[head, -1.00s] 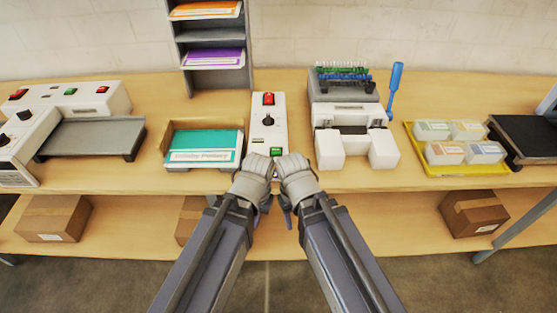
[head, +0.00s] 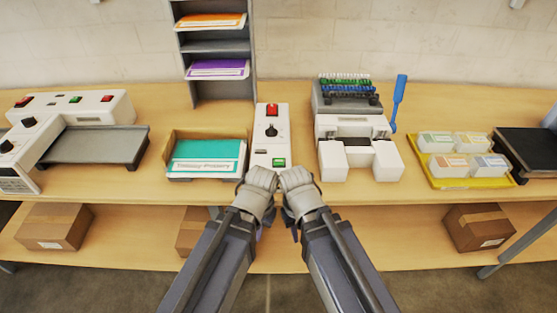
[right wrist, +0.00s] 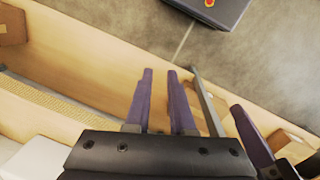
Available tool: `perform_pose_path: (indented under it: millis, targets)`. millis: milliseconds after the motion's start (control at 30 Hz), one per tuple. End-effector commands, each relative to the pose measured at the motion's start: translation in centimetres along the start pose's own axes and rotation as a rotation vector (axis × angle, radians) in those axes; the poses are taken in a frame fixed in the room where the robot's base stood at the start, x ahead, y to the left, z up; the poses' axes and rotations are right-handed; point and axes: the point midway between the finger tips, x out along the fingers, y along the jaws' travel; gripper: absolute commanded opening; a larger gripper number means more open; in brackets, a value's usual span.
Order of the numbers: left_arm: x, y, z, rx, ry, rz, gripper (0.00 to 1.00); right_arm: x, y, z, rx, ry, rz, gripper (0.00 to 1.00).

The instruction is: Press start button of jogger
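The jogger stands mid-table: an open tray (head: 169,150) holding a teal-covered paper stack (head: 206,156), beside a white control panel (head: 262,148). The panel has a red switch (head: 272,110), a black knob (head: 271,130) and a green button (head: 279,162) near its front edge. My left gripper and right gripper are side by side just in front of the panel, their fingers mostly hidden under the wrists in the head view. In the right wrist view my right gripper (right wrist: 160,75) shows two purple fingers apart with nothing between them. A purple finger of my left gripper (right wrist: 250,138) shows beside it.
A white machine with a grey tray (head: 95,146) stands left. A white binding machine (head: 352,128) with a blue lever (head: 399,100) stands right, then a yellow tray (head: 437,182) of small packs. A paper rack (head: 215,90) is behind. Cardboard boxes (head: 54,226) sit on the lower shelf.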

Motion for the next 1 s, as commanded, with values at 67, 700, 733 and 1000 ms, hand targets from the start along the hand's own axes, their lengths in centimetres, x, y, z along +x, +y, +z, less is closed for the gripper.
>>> perform_pose_path:
  millis: [67,700,733,1000]
  targets:
    - [0.0,0.0,0.0,0.0,0.0,0.0,0.0,0.0,0.0,0.0,0.0,0.0,0.0,0.12]
    - [0.0,0.0,0.0,0.0,0.0,0.0,0.0,0.0,0.0,0.0,0.0,0.0,0.0,0.0]
    - [0.0,0.0,0.0,0.0,0.0,0.0,0.0,0.0,0.0,0.0,0.0,0.0,0.0,0.0]
    - [0.0,0.0,0.0,0.0,0.0,0.0,0.0,0.0,0.0,0.0,0.0,0.0,0.0,0.0]
